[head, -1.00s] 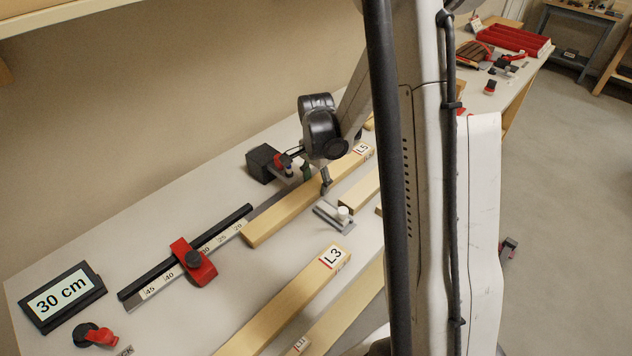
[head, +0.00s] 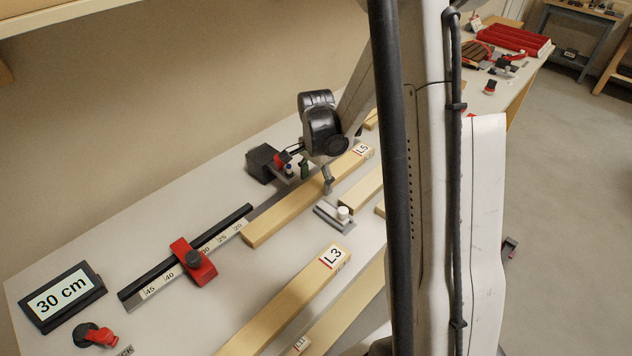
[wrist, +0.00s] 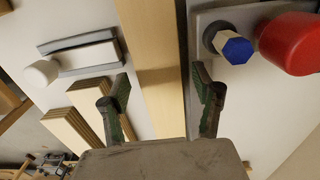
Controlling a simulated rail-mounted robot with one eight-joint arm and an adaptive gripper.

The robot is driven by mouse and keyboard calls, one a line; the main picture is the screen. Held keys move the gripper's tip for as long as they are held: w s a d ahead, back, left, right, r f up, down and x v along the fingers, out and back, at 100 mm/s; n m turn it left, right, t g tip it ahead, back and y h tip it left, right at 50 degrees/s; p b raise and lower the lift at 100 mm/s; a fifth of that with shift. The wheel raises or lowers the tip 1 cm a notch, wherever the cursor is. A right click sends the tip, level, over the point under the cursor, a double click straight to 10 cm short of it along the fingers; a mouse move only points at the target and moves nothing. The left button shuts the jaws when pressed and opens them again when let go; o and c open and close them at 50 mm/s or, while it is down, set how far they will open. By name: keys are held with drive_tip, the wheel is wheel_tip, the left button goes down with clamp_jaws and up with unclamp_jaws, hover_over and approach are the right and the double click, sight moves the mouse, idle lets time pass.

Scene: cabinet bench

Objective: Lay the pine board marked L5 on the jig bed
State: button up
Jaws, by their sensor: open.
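The pine board marked L5 (head: 285,212) lies flat, its label at the far end. Its long side runs along a dark strip of the jig, in line with the scale rail (head: 190,260). I cannot tell how fully it rests on the jig bed. My gripper (head: 316,176) is over the board's middle, pointing down. In the wrist view, my gripper (wrist: 161,86) is open, one finger on each side of the board (wrist: 158,75), with gaps showing. The board's part below the gripper body is hidden.
A red stop (head: 195,265) sits on the scale rail. A dark block (head: 264,162) stands behind the board. A grey clamp with a white knob (head: 336,215) is close in front. Board L3 (head: 290,300) and other boards lie nearer. A sign (head: 62,297) reads 30 cm.

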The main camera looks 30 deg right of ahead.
sight(316, 184)
wheel_tip(316, 184, up, 11)
drive_tip(key=s+a+r+n+t, duration=0.4)
drive_tip(key=s+a+r+n, duration=0.4)
drive_tip(key=s+a+r, duration=0.15)
drive_tip(key=s+a+r+n+t, duration=0.2)
drive_tip(key=s+a+n, duration=0.4)
drive_tip(key=s, duration=0.3)
drive_tip(key=shift+s+a+n+t, duration=0.2)
drive_tip(key=shift+a+n+t, duration=0.05)
drive_tip(key=shift+n+t, duration=0.35)
drive_tip(key=shift+f, duration=0.15)
